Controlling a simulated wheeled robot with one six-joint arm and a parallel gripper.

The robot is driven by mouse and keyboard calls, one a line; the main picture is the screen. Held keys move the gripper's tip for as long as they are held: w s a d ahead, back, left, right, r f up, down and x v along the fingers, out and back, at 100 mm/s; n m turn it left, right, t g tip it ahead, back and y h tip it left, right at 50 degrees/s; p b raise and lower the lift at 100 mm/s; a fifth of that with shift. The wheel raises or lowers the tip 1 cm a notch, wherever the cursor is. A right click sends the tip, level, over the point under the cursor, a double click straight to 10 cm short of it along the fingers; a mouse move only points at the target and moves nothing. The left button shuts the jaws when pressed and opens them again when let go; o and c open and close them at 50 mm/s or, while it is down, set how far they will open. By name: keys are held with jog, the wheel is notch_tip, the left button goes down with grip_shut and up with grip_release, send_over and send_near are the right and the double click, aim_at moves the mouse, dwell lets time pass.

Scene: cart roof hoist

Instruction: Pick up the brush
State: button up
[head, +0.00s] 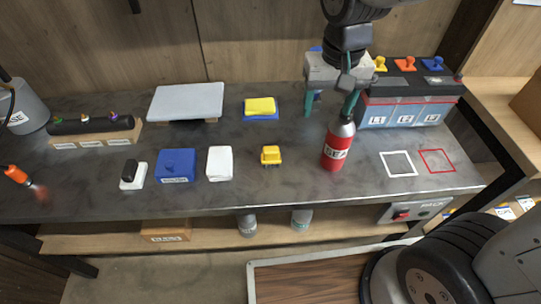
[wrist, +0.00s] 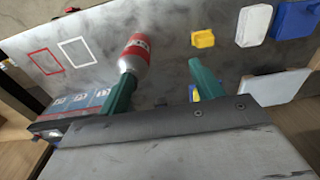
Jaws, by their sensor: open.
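My gripper (head: 330,110) is open over the back right part of the bench, its two green fingers apart. In the wrist view the gripper (wrist: 160,72) has bare bench between its fingertips. A tool with an orange handle (head: 15,174) and a blurred reddish-brown end lies at the far left edge of the bench, far from my gripper. It may be the brush, but I cannot tell surely. A small yellow block (head: 270,154) with dark bits below stands front left of my gripper, also in the wrist view (wrist: 203,38). Something blue behind my gripper is mostly hidden.
A red bottle (head: 336,148) stands close by my right finger in the head view. A labelled battery-like box (head: 408,112) with coloured knobs is at right. Left are a blue box (head: 175,165), a white block (head: 219,163) and a pale plate (head: 186,101).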

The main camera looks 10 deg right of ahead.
send_over(271, 149)
jog(key=shift+g, duration=0.3)
jog(key=f, duration=1.2)
jog(key=shift+w+a, duration=0.1)
jog(key=shift+w, duration=0.15)
jog(key=f, duration=0.7)
jog(key=shift+s+f, duration=0.25)
jog(key=shift+f, duration=0.15)
jog(key=c, duration=1)
